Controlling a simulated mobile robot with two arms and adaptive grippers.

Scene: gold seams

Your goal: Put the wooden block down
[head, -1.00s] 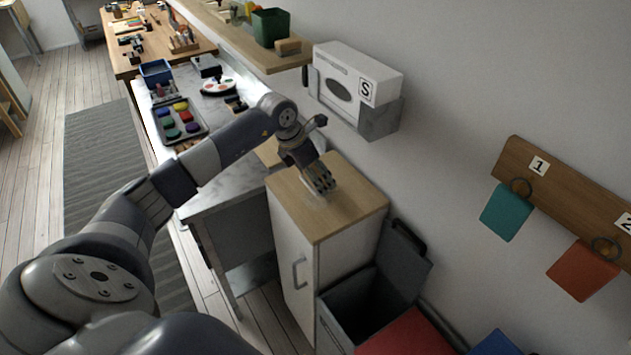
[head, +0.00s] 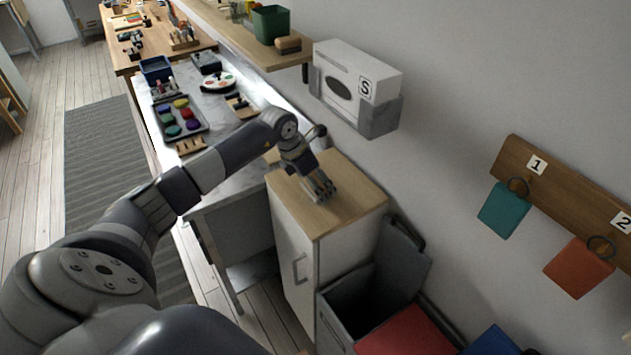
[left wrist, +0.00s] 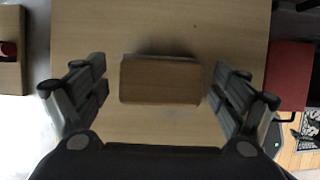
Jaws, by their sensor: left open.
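The wooden block (left wrist: 160,81) is a plain brown rectangle in the left wrist view. It appears to rest on the pale wooden top of a white cabinet (head: 350,205). My left gripper (head: 322,190) points down over this top in the head view. In the left wrist view its fingers (left wrist: 161,84) are open on both sides of the block, with a narrow gap at each side. The block cannot be made out in the head view, where the gripper covers that spot. My right gripper is not in view.
A grey open bin (head: 350,295) stands in front of the cabinet. A marble-topped bench (head: 235,185) with a paint tray (head: 182,130) adjoins behind. A white box (head: 345,85) in a grey wall holder is close above. Bare cabinet top lies around the gripper.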

